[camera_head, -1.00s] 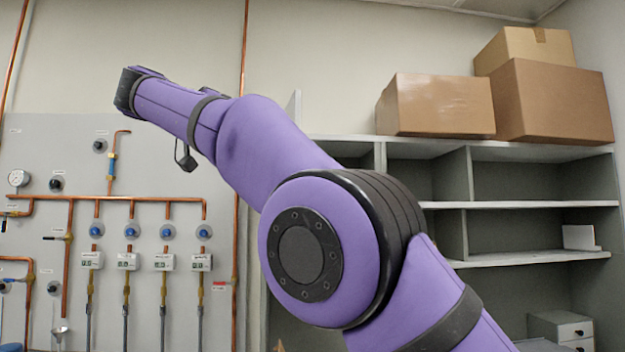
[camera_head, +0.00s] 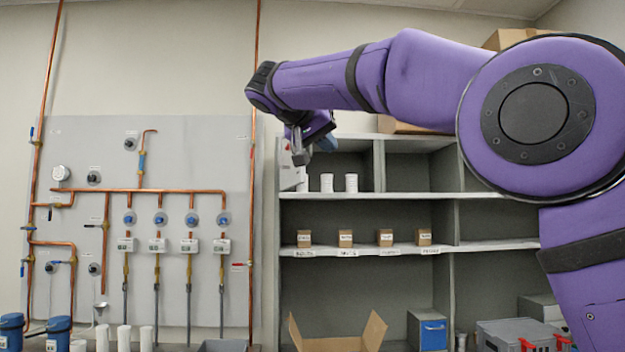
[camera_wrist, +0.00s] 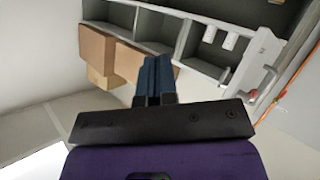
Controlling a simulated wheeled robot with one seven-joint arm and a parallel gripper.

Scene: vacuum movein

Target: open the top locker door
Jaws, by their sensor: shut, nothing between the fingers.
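The top locker door appears as a pale panel (camera_head: 292,174) at the upper left end of the grey shelf unit, seen almost edge-on and partly behind my gripper. In the wrist view the pale door (camera_wrist: 261,54) stands out from the unit at the right, with a bar handle (camera_wrist: 268,84) on it. The top compartment beside it is visible, so the door looks at least partly open; its exact angle is unclear. My gripper (camera_head: 300,158) hangs in front of the unit's upper left. In the wrist view its dark blue fingers (camera_wrist: 154,68) are together and empty, left of the handle and apart from it.
Two white cups (camera_head: 339,182) stand in the top compartment. Small brown boxes (camera_head: 364,238) line a lower shelf. Cardboard boxes (camera_wrist: 98,52) sit on top of the unit. A wall panel with copper pipes (camera_head: 150,190) is at left. An open carton (camera_head: 340,330) stands below.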

